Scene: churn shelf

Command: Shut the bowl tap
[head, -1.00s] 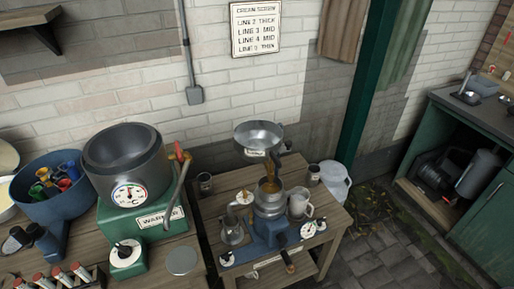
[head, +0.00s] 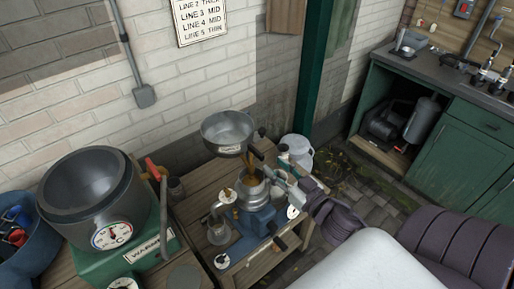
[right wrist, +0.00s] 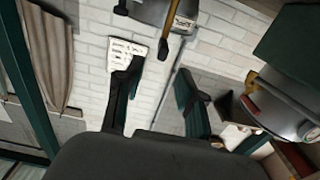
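The grey metal bowl (head: 226,128) with a white label stands over the separator (head: 256,212) on the small wooden table. An amber streak (head: 250,178) shows between the bowl and the separator. A thin piece with a yellowish tip (head: 262,131) stands at the bowl's right side, probably the tap lever. My right gripper (head: 270,156) is close to the right of the bowl, its fingers apart. In the right wrist view the bowl (right wrist: 160,11) is at the top edge, beyond the open fingers (right wrist: 158,82). Contact with the tap cannot be told. My left gripper is out of view.
A dark kettle (head: 92,187) with a dial and a red-handled tap (head: 153,168) stands at left. A metal jug (head: 218,232) is on the table's left side. A pale bucket (head: 297,149) stands behind. A green post (head: 313,70) and counter (head: 465,150) lie to the right.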

